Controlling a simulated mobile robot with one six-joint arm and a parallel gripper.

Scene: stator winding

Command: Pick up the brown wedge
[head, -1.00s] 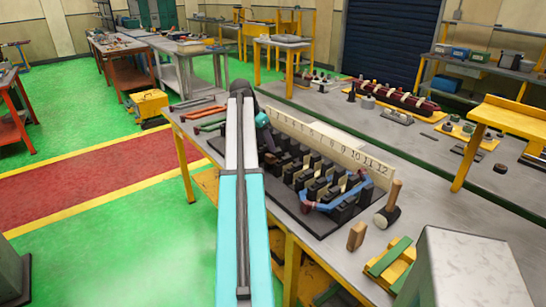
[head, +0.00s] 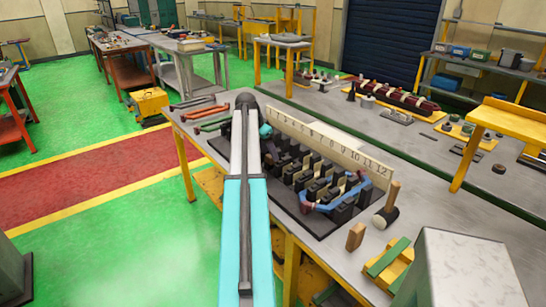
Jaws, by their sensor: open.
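A small brown wooden block (head: 356,237), which looks like the wedge, stands upright on the grey workbench near its front edge. It is left of the green-and-yellow block and just in front of the mallet. It stands apart from both, with nothing touching it. My arm reaches up the middle of the head view, and its far end is at the left part of the stator fixture (head: 305,228). My gripper's fingers do not show; they are hidden behind the arm or too small to make out.
A mallet (head: 388,207) stands right of the fixture. A numbered cream strip (head: 330,142) stands behind the fixture's dark blocks. A blue coil (head: 345,203) lies across its front. A green-and-yellow block (head: 392,265) and a grey metal box (head: 470,270) are at the right front.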

